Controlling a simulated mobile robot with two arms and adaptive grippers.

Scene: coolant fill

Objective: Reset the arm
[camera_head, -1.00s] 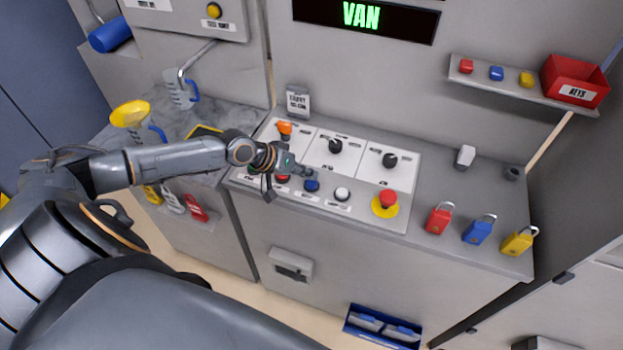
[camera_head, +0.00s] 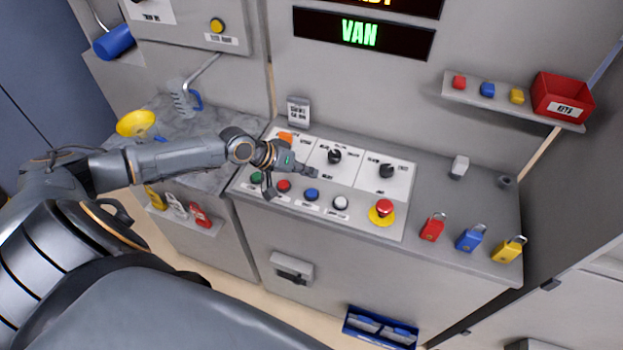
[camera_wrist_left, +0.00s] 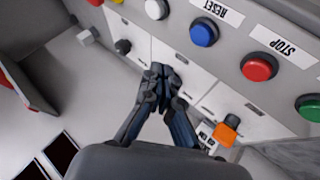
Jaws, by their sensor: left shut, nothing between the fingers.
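My left gripper (camera_head: 312,172) is shut and empty over the white plates of the control panel, behind the row of buttons. In the left wrist view its closed fingers (camera_wrist_left: 160,78) lie in front of a black knob, apart from the buttons. The blue button (camera_head: 311,194) sits in the row; in the wrist view the blue button (camera_wrist_left: 204,33) has a RESET label beside it. The red button (camera_wrist_left: 258,67) has a STOP label. A green button (camera_head: 257,177), a white button (camera_head: 340,203) and a red mushroom button on yellow (camera_head: 383,208) share the panel. My right gripper is not in view.
Red (camera_head: 432,228), blue (camera_head: 470,238) and yellow (camera_head: 508,250) padlocks stand at the right of the console. A display (camera_head: 361,34) reads VAN. A yellow funnel (camera_head: 135,122) is on the left counter. A shelf with a red box (camera_head: 562,96) hangs at right.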

